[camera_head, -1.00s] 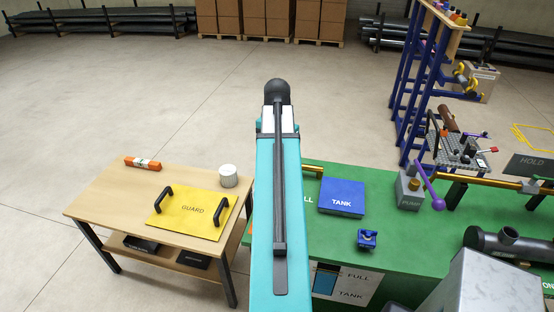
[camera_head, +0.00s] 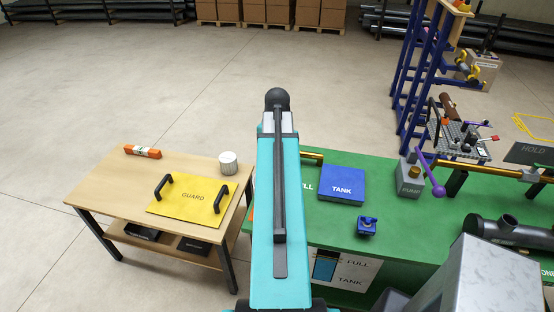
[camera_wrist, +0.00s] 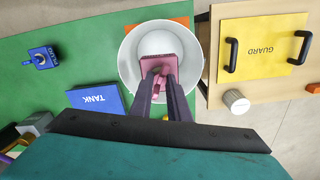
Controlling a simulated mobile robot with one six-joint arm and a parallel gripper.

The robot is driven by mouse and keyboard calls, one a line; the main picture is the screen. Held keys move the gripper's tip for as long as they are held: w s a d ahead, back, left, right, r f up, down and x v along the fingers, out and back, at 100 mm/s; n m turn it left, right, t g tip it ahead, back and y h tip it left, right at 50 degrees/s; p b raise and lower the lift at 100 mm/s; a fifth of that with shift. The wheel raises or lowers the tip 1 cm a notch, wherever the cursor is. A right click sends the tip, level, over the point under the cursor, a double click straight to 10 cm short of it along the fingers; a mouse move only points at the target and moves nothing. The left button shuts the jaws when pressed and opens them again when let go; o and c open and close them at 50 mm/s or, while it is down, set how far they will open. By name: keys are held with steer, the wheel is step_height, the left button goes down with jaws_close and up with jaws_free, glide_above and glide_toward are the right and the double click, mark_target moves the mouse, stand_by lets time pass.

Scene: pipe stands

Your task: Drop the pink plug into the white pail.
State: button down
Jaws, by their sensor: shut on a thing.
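The white pail (camera_wrist: 126,62) shows from above in the wrist view, beside the edge of the green bench (camera_wrist: 75,60). The pink plug (camera_wrist: 147,61) is in front of the pail's opening in that view, within its round outline. My gripper (camera_wrist: 159,78) is shut on the plug. I cannot tell how high the plug is above the pail. In the head view my arm hides the pail, the plug and my gripper.
The wooden table (camera_head: 110,181) at the left holds a yellow GUARD plate (camera_head: 193,208), a white cylinder (camera_head: 228,163) and an orange bar (camera_head: 142,152).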

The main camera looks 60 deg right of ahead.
steer(key=shift+f+b, duration=2.9)
steer(key=shift+f, duration=1.5)
steer(key=c, duration=1.6)
jaws_free()
steer(key=shift+r, duration=0.1)
steer(key=shift+r+p, duration=2.85)
steer(key=shift+r, duration=1.1)
